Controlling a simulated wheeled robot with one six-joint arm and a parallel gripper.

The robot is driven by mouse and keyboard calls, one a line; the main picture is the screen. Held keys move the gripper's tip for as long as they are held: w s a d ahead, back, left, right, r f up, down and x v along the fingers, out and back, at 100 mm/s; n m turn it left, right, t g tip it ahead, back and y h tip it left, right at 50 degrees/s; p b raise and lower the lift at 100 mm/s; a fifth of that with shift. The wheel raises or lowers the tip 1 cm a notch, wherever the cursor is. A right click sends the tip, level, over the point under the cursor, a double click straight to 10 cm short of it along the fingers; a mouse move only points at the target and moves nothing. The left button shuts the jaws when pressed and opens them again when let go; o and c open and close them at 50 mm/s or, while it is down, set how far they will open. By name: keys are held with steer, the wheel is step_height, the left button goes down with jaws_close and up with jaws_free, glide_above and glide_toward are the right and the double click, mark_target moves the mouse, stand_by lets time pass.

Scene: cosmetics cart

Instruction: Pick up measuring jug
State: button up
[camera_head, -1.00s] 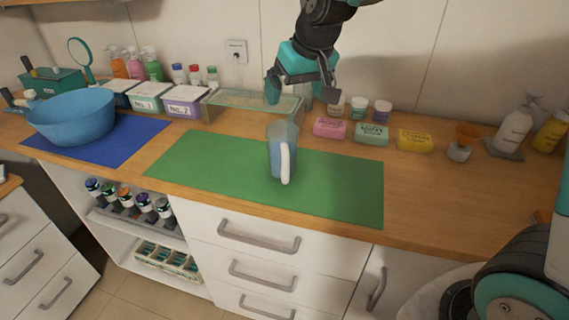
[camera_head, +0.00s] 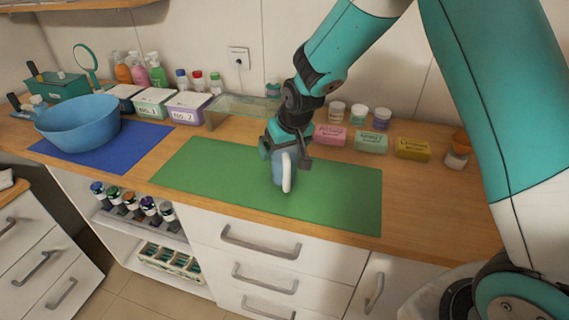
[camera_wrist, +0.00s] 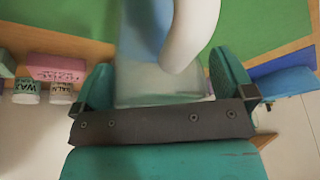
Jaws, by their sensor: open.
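The measuring jug (camera_head: 280,174) stands on the green mat (camera_head: 340,193). It is bluish and see-through, with a white handle (camera_head: 287,173) facing the front of the counter. My gripper (camera_head: 284,155) is over the jug from above and hides its upper part in the head view. In the wrist view the jug (camera_wrist: 143,80) lies between the two teal fingers of my gripper (camera_wrist: 165,88), with its white handle crossing the upper middle. The fingers are open, one on each side of the jug. I cannot tell whether either finger touches it.
A blue bowl (camera_head: 78,127) stands on a blue mat (camera_head: 125,150) at the left. A glass tray (camera_head: 240,106) is behind the green mat. Pink (camera_head: 330,135), green (camera_head: 371,141) and yellow (camera_head: 412,148) boxes line the right. The green mat's left part is clear.

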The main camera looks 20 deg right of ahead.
steer(key=shift+f, duration=0.15)
steer(key=c, duration=0.7)
steer(key=shift+w, duration=0.1)
steer(key=c, duration=0.3)
steer(key=shift+r, duration=0.2)
